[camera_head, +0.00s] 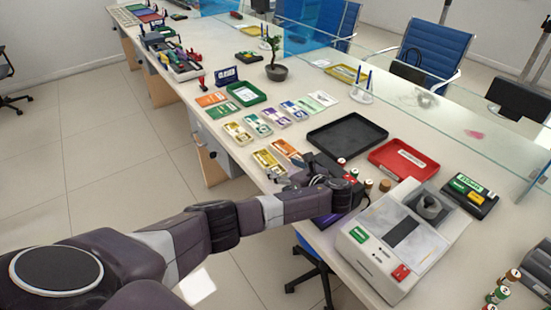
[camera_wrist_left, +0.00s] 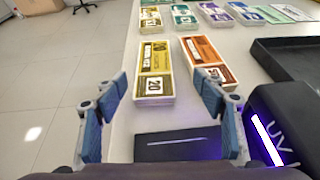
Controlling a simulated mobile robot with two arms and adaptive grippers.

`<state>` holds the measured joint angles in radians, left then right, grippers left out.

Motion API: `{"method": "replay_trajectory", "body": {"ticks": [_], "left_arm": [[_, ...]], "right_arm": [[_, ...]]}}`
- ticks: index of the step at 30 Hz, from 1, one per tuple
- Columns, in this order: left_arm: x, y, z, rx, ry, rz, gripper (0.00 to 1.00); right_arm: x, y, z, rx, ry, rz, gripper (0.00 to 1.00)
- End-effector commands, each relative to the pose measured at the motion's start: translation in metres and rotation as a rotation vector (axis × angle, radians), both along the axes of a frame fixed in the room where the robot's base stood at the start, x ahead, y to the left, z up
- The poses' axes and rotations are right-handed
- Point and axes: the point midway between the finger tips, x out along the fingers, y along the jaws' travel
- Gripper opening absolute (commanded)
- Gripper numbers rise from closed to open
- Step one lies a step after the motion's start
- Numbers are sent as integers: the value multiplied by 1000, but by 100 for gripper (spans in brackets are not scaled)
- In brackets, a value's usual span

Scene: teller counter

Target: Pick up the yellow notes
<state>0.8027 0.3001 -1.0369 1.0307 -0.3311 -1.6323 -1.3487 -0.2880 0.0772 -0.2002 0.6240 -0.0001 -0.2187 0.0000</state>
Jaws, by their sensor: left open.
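The yellow notes (camera_head: 265,159) lie as a flat strapped stack near the counter's front edge. They also show in the left wrist view (camera_wrist_left: 154,70), marked 20, ahead of my fingers and a little left of centre. My left gripper (camera_head: 288,181) is low over the counter, just on the near side of the notes. In the left wrist view its blue-padded fingers (camera_wrist_left: 161,95) are spread wide with nothing between them. The notes lie beyond the fingertips, apart from them. My right gripper is in neither view.
Orange notes (camera_wrist_left: 208,62) lie close to the right of the yellow ones. A dark UV device (camera_wrist_left: 278,125) stands right of my gripper. Other note stacks (camera_head: 258,124) lie farther back. A black tray (camera_head: 347,134), a red tray (camera_head: 403,158) and a counting machine (camera_head: 395,240) stand to the right.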

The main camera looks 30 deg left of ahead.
Motion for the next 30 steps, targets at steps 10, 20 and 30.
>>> {"method": "replay_trajectory", "body": {"ticks": [10,20,30], "left_arm": [[13,32,-14,4,1,3,64],[27,61,-30,1,1,1,64],[27,62,-31,0,1,0,56]], "right_arm": [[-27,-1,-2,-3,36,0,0],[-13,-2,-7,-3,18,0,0],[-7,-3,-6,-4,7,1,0]]}}
